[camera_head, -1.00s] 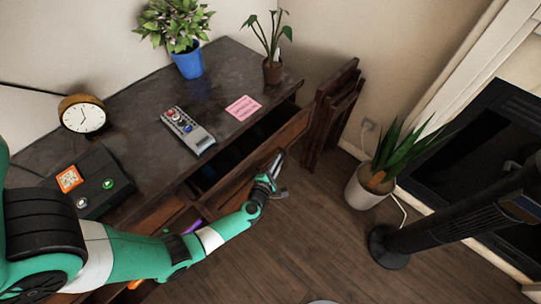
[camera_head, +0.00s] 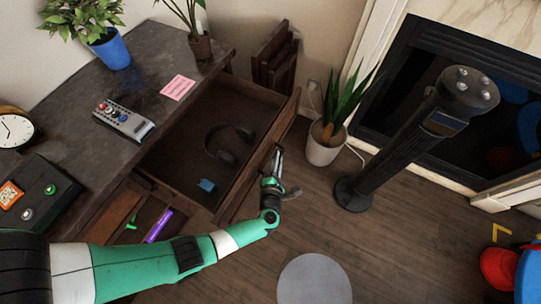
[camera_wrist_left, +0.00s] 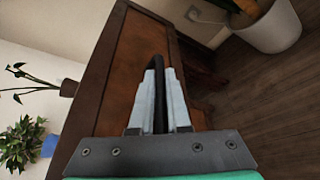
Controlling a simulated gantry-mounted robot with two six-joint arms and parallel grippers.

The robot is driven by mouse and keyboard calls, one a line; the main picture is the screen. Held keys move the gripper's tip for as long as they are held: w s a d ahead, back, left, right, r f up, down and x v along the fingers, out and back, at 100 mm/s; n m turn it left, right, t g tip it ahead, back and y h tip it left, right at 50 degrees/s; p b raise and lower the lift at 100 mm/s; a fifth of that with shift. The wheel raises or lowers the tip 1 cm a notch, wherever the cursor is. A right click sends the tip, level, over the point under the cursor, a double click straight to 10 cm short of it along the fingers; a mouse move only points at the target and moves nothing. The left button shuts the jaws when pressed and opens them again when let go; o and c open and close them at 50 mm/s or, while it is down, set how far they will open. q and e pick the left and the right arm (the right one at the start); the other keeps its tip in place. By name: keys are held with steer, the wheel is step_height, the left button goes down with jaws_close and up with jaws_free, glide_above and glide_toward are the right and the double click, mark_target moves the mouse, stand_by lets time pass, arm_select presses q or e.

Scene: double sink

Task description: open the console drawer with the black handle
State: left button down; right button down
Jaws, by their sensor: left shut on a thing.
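The wooden console drawer (camera_head: 222,140) stands pulled far out of the dark-topped console (camera_head: 95,95). Inside it lie black headphones (camera_head: 222,150) and a small blue object (camera_head: 207,185). My left gripper (camera_head: 278,165) is at the outer face of the drawer front. In the left wrist view, the black handle (camera_wrist_left: 157,66) runs between the two fingers of my left gripper (camera_wrist_left: 160,95), which are shut on it. The wooden drawer front (camera_wrist_left: 130,70) fills the middle of that view. My right gripper is in neither current view.
A second, lower-left drawer (camera_head: 130,215) is partly open, with a purple item (camera_head: 158,226) inside.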

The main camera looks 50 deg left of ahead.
arm_select(q)
steer(key=shift+w+d+r, duration=0.1)
steer(key=shift+w+d, duration=0.05)
steer(key=shift+d, duration=0.15)
steer(key=c, duration=0.9)
jaws_free()
steer(key=p+v, duration=0.4)
steer(key=v, duration=0.7)
steer(key=shift+s+d+p, duration=0.15)
steer(key=shift+s+p, duration=0.15)
